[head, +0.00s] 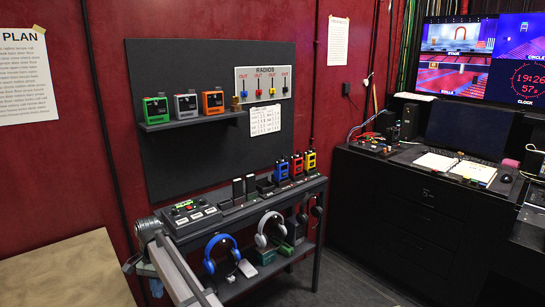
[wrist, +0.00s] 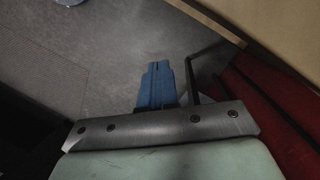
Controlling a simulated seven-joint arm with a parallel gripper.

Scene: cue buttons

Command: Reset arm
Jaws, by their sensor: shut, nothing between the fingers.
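My gripper (wrist: 156,84) shows in the wrist view with its blue fingers together and nothing between them. It points over bare grey floor (wrist: 110,50). In the head view my arm reaches in at the lower left, in front of the bench's left end, and my fingertips cannot be made out clearly there. The cue button box (head: 190,212), dark with several small coloured buttons, sits on the left end of the bench (head: 318,184). No contact between my gripper and the box shows.
Several radios (head: 297,165) stand in chargers on the bench. Blue headphones (head: 222,253) and white headphones (head: 270,229) hang below it. A wooden panel (head: 65,272) is at the lower left. A black desk (head: 420,215) with screens stands right. Open floor (head: 345,285) lies between.

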